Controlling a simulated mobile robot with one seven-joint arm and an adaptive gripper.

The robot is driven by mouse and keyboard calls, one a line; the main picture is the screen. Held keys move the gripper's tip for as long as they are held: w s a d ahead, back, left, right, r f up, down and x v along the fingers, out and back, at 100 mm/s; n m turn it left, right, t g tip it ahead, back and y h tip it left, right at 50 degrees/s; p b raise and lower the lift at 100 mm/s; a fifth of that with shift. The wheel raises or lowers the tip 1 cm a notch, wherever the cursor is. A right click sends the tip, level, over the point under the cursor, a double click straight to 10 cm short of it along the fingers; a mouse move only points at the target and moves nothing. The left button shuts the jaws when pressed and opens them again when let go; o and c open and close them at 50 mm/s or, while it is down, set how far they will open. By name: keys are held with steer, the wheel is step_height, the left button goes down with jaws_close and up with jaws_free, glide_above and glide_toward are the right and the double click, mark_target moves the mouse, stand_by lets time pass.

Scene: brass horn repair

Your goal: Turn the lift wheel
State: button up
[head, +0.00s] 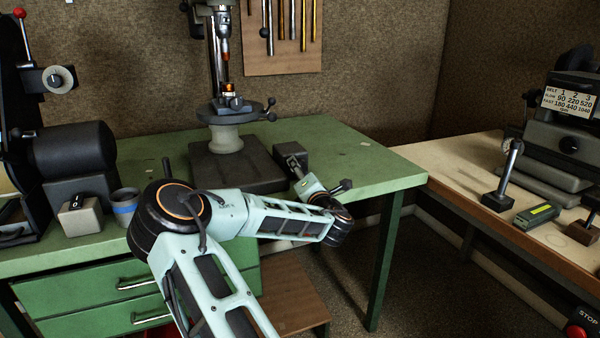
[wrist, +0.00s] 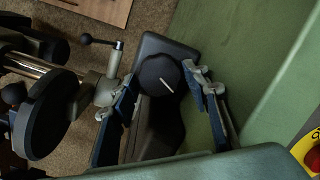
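The lift wheel appears to be a dark lobed knob (wrist: 162,82) with a white line on its face, on a dark box in the wrist view. My gripper (wrist: 163,70) is open, with one blue-padded finger on each side of the knob. The fingertips are close to its sides; I cannot tell whether they touch.
A drill press (head: 224,142) stands behind and left of the box, with ball-ended handles (wrist: 112,60) close to my gripper. A cup (head: 125,202) and a grinder (head: 72,150) are further left. The bench (head: 375,170) is mostly clear to the right.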

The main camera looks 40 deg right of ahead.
steer(key=c, duration=0.7)
steer(key=shift+m, duration=0.3)
steer(key=shift+c, duration=0.2)
steer(key=shift+r+m+p, duration=0.15)
steer(key=shift+m+p, duration=0.35)
steer(key=shift+m, duration=0.4)
steer(key=m, duration=0.4)
steer(key=shift+g+y, duration=0.3)
steer(key=shift+g, duration=0.1)
steer(key=m, duration=0.4)
steer(key=shift+d+r+y, duration=0.1)
steer(key=shift+y, duration=0.2)
steer(key=shift+m+y, duration=0.4)
steer(key=shift+m, duration=1.5)
